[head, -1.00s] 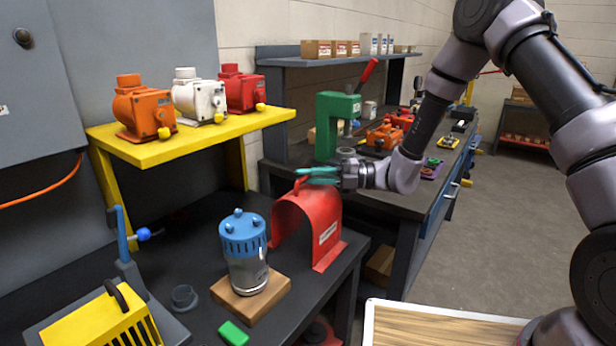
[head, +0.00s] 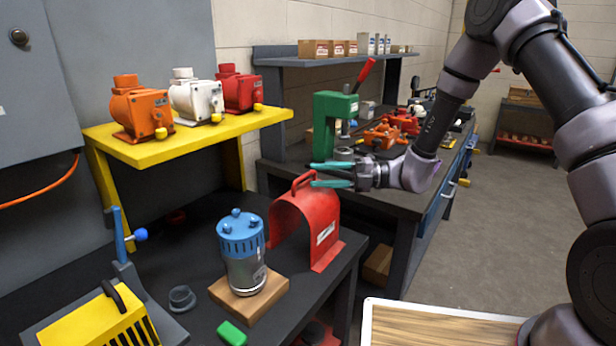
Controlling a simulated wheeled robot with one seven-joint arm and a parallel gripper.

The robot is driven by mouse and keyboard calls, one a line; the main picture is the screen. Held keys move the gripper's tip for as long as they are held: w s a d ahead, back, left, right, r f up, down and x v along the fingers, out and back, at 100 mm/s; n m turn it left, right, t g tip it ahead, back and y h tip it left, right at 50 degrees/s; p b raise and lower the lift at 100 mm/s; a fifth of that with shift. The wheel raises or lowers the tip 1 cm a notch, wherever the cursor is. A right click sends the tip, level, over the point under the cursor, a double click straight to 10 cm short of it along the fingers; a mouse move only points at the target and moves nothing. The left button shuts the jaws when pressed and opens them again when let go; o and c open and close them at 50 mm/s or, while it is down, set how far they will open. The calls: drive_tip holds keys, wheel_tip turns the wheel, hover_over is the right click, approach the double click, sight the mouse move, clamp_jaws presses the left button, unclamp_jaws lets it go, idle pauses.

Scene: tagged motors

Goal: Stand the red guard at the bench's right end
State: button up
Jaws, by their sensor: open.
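The red guard (head: 322,220) is an arched red cover with a handle on top and a pale label on its side. It stands upright at the right end of the dark bench (head: 313,284), behind and right of the blue-topped motor. My gripper (head: 312,174) is open, with teal fingers spread at the guard's top handle, pointing left. One finger shows above the handle and the other beside or below it. Whether they touch the handle cannot be told.
The blue-and-silver motor (head: 243,252) stands on a wooden block (head: 262,307). A green block (head: 232,333) lies at the front. Orange, white and red motors sit on the yellow shelf (head: 180,139). A green press (head: 329,125) stands on the bench behind my gripper.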

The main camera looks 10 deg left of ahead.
drive_tip(key=v, duration=0.8)
drive_tip(key=s+d+r+n+t+h, duration=0.4)
drive_tip(key=s+d+r+n+h, duration=0.1)
drive_tip(key=d+r+n, duration=0.3)
drive_tip(key=s+d+r+n+t+h, duration=0.3)
drive_tip(key=s+d+r+n+h, duration=0.2)
drive_tip(key=d+r+n, duration=0.3)
drive_tip(key=s+d+r+n+t+h, duration=0.4)
drive_tip(key=d+r+n, duration=0.4)
drive_tip(key=d+n, duration=0.5)
drive_tip(key=shift+s+d+r+t+h, duration=0.15)
drive_tip(key=shift+s+r+t+h, duration=0.2)
drive_tip(key=shift+s+h, duration=0.45)
